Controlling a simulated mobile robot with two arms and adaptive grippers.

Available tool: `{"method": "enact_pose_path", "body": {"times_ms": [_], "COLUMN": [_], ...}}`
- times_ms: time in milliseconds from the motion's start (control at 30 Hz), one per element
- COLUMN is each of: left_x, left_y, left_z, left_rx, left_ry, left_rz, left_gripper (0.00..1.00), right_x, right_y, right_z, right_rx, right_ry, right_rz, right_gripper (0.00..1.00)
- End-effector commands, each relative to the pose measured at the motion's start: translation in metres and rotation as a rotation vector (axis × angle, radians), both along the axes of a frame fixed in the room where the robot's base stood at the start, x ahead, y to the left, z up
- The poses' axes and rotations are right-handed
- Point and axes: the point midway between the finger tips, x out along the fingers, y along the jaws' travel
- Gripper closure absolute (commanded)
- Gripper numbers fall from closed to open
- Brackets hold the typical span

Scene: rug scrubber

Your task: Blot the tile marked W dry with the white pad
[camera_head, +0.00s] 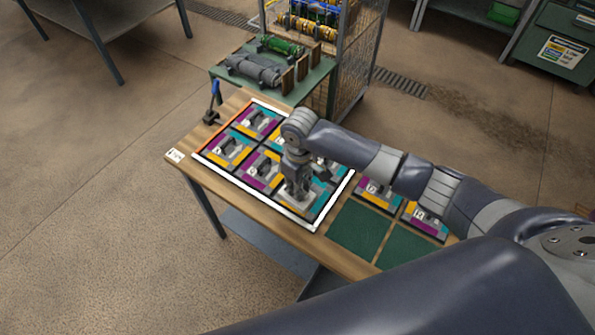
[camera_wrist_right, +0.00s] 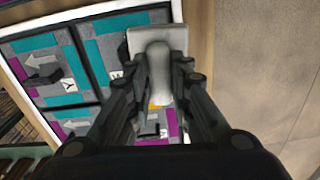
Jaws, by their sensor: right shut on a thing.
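My right gripper (camera_head: 296,190) is over the lower-right tile of a white-framed panel (camera_head: 312,224) on the wooden table. It is shut on the handle of the white pad (camera_head: 290,197). The right wrist view shows the pad (camera_wrist_right: 175,38) as a pale rectangle, its rounded grey handle between my fingers (camera_wrist_right: 158,85). The pad lies on or just above the tile; contact cannot be told. Several tiles have purple, teal, yellow and grey patches. One tile (camera_wrist_right: 45,68) reads Y; the letter under the pad is mostly hidden. My left gripper is out of view.
Right of the panel are more patterned tiles (camera_head: 376,193) and bare green squares (camera_head: 355,228). A blue-handled tool (camera_head: 213,100) stands at the table's far left corner. A green side table (camera_head: 270,70) with grey rolls and a wire rack (camera_head: 355,60) stand behind.

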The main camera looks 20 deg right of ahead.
Motion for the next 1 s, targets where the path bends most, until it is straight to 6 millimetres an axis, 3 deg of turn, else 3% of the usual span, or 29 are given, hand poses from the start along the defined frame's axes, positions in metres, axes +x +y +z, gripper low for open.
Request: {"method": "enact_pose_path", "body": {"times_ms": [33, 167, 700, 1000], "left_x": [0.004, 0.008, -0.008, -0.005], "left_y": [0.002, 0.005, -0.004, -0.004], "left_z": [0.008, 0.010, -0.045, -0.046], "left_rx": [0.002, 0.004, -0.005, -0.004], "left_ry": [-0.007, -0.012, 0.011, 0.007], "left_rz": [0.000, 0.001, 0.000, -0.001], "left_gripper": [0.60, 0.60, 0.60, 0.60], "right_x": [0.005, 0.012, 0.012, 0.012], "right_y": [0.002, 0.002, 0.002, 0.002], "right_z": [0.005, 0.002, -0.045, -0.046], "right_rx": [-0.001, -0.005, -0.005, -0.005], "right_ry": [0.001, 0.003, 0.002, 0.002], "right_rz": [0.024, 0.065, 0.072, 0.071], "right_gripper": [1.00, 1.00, 1.00, 1.00]}}
